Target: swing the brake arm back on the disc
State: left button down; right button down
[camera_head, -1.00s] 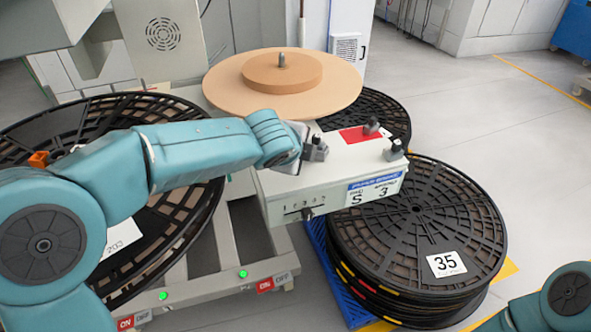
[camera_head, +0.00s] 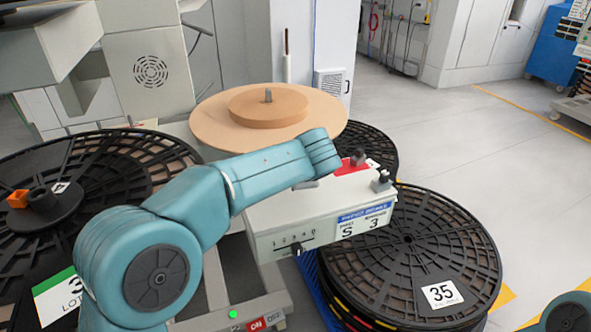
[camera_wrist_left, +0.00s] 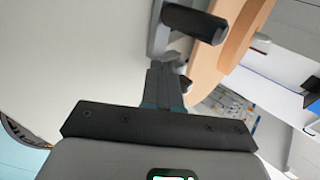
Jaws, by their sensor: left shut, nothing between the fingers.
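The tan disc (camera_head: 215,125), with a smaller raised disc and a metal stud on top, lies flat behind the white brake box (camera_head: 290,222). In the left wrist view the disc's edge (camera_wrist_left: 247,28) shows at upper right. A grey arm with a dark cylindrical end (camera_wrist_left: 195,20), which looks like the brake arm, is close to the disc's rim; I cannot tell if they touch. My left gripper (camera_wrist_left: 165,78) is shut and empty, its tips just below that grey arm. In the head view my own arm hides the gripper. My right gripper is out of view.
A red plate with a dark knob (camera_head: 358,157) and another knob (camera_head: 382,180) are on the box top. A slider (camera_head: 297,250) is on its front. A black reel stack marked 35 (camera_head: 440,250) stands right, a large black reel (camera_head: 130,165) left.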

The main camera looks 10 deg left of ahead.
pick_arm(q)
jog(key=shift+w+a+r+n+y+p, duration=0.15)
jog(key=shift+w+n+y+p, duration=0.35)
jog(key=shift+w+n+p, duration=0.15)
jog(key=shift+w+a+p, duration=0.15)
jog(key=shift+w+p, duration=0.35)
jog(key=shift+p, duration=0.15)
jog(key=shift+w+a, duration=0.1)
jog(key=shift+w, duration=0.05)
jog(key=shift+r, duration=0.1)
jog(key=shift+r+p, duration=0.1)
jog(key=shift+p, duration=0.25)
